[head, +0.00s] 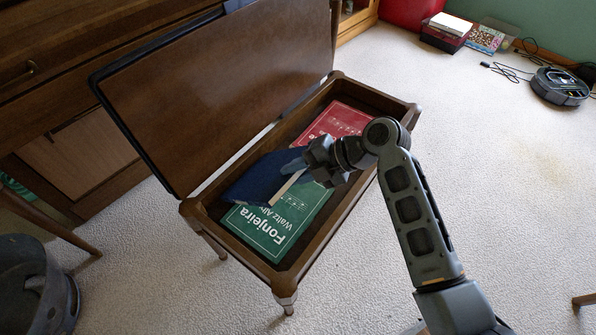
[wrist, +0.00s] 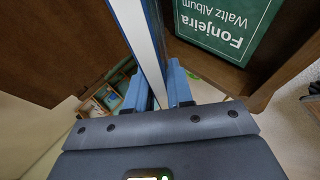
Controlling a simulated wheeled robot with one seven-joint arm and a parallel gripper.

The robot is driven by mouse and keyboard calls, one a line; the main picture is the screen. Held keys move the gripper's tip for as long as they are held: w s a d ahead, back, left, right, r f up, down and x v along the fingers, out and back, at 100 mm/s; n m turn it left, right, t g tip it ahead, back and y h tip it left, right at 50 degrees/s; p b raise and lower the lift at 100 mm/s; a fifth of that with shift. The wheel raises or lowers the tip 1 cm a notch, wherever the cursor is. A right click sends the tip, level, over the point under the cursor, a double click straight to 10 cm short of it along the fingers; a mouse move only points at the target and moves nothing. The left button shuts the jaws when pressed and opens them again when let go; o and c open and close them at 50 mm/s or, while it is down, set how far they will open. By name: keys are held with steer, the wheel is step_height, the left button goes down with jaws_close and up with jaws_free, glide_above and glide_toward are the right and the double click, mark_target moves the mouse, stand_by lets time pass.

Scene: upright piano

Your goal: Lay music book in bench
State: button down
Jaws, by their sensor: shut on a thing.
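The bench (head: 350,214) stands with its lid (head: 220,90) raised and its compartment open. My gripper (head: 299,164) is over the compartment, shut on a dark blue music book (head: 257,180). The book is tilted, with a pale page edge facing right, and overlaps part of a green book (head: 280,238) lettered "Fonjeira Waltz Album". Whether its lower edge touches the green book or the bench wall, I cannot tell. In the wrist view, the blue book (wrist: 128,22) stands edge-on between my two blue fingers (wrist: 157,92). The green book (wrist: 225,25) shows to its right.
A red book (head: 335,120) lies in the compartment's far end. The piano (head: 60,60) is behind the lid. A dark bin (head: 32,285) stands at lower left. A robot vacuum (head: 560,87) and cables lie at far right. Carpet to the bench's right is clear.

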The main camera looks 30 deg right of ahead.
steer(key=c, duration=0.9)
jaws_free()
steer(key=p+v, duration=0.1)
steer(key=v, duration=0.7)
steer(key=shift+f+p, duration=0.1)
steer(key=shift+p, duration=0.25)
steer(key=shift+f, duration=0.1)
